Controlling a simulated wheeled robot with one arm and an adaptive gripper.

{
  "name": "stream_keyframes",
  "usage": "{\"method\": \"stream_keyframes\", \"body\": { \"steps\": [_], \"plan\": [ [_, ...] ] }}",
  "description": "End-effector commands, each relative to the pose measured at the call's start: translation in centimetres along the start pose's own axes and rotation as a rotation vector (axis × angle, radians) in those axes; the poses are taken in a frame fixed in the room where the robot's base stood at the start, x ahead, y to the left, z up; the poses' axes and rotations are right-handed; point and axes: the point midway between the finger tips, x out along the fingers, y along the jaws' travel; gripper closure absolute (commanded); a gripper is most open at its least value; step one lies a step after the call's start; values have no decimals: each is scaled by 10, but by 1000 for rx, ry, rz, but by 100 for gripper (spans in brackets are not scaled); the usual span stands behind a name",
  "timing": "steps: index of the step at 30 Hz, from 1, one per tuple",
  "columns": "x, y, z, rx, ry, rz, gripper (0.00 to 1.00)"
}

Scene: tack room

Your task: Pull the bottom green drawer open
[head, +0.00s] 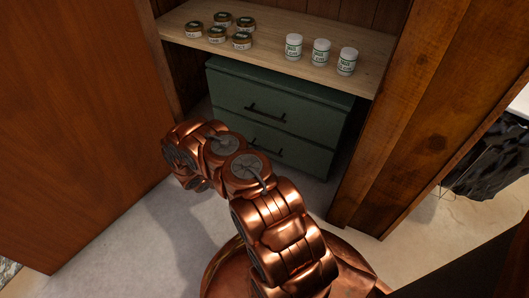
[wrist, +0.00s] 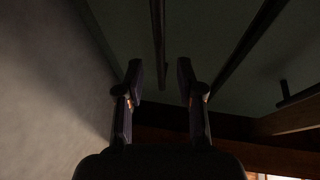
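The green drawer unit (head: 330,115) stands under the wooden shelf, with two closed drawers. The bottom green drawer (head: 305,155) has a dark bar handle (head: 267,148), partly hidden by my copper arm. In the wrist view the bottom drawer's front (wrist: 200,35) appears turned sideways. Its handle (wrist: 158,40) runs down from the top edge and ends in the gap between my fingertips. My gripper (wrist: 161,82) is open, one finger on each side of the handle's line. I see no finger touching it; the depth between them is unclear. The head view hides my fingers behind the arm.
The top drawer's handle (wrist: 298,96) shows at the right in the wrist view. Several jars (head: 218,34) and three white bottles (head: 321,52) stand on the shelf (head: 270,50). A wooden door (head: 80,120) is at left, a wooden post (head: 400,130) at right. Grey floor (head: 150,225) lies in front.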

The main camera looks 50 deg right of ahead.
Motion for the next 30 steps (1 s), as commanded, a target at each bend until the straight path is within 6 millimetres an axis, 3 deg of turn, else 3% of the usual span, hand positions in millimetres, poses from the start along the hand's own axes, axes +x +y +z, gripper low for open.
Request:
{"method": "stream_keyframes", "body": {
  "steps": [3,9,21,30],
  "plan": [
    [19,3,-1,1,2,1,63],
    [39,2,-1,1,3,1,63],
    [44,0,0,0,0,0,64],
    [44,0,0,1,1,0,95]
  ]
}}
